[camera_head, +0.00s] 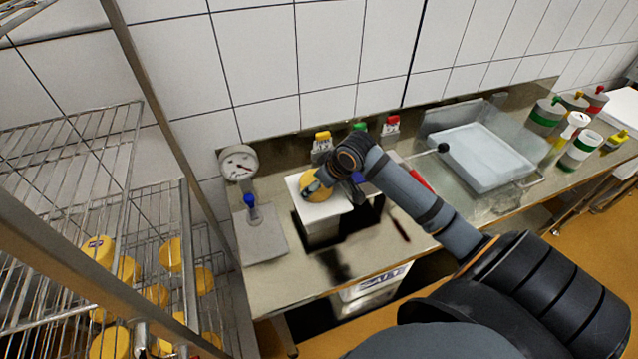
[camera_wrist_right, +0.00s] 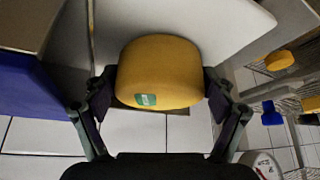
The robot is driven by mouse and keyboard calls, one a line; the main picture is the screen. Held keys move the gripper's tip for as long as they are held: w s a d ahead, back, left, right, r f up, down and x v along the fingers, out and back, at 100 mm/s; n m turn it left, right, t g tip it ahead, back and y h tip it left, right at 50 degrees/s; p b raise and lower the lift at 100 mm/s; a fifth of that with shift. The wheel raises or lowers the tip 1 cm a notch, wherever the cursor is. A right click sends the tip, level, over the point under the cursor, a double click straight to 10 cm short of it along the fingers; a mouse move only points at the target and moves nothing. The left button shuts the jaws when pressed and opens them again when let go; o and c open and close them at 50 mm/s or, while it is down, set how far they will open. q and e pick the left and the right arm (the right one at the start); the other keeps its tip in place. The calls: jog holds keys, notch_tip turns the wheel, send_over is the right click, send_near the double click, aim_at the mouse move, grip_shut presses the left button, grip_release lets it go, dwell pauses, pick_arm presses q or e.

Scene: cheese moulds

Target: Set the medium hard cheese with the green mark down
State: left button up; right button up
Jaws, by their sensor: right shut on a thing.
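The yellow cheese (camera_head: 314,184) is at the white-topped stand (camera_head: 330,210) on the counter in the head view. In the right wrist view the cheese (camera_wrist_right: 160,68) has rounded edges and a small green mark (camera_wrist_right: 146,99) on its side. My right gripper (camera_head: 322,184) is shut on it, with one finger on each side in the wrist view (camera_wrist_right: 160,95). The cheese is over the white top; I cannot tell whether it touches it. My left gripper is not in view.
A wire rack (camera_head: 70,190) with several yellow cheeses stands at left. A dial gauge (camera_head: 238,163) and a grey plate (camera_head: 259,236) are left of the stand. Small bottles with coloured caps (camera_head: 322,142) stand behind it. A white tray (camera_head: 480,157) lies to the right.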

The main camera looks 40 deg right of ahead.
jog(key=o, duration=0.9)
jog(key=shift+f, duration=0.1)
jog(key=shift+c, duration=0.2)
jog(key=p+v, duration=0.1)
jog(key=v, duration=0.5)
jog(key=shift+s+r, duration=0.1)
jog(key=shift+r, duration=0.2)
jog(key=p+v, duration=0.5)
jog(key=p, duration=0.5)
jog(key=shift+s+r, duration=0.15)
jog(key=shift+r, duration=0.15)
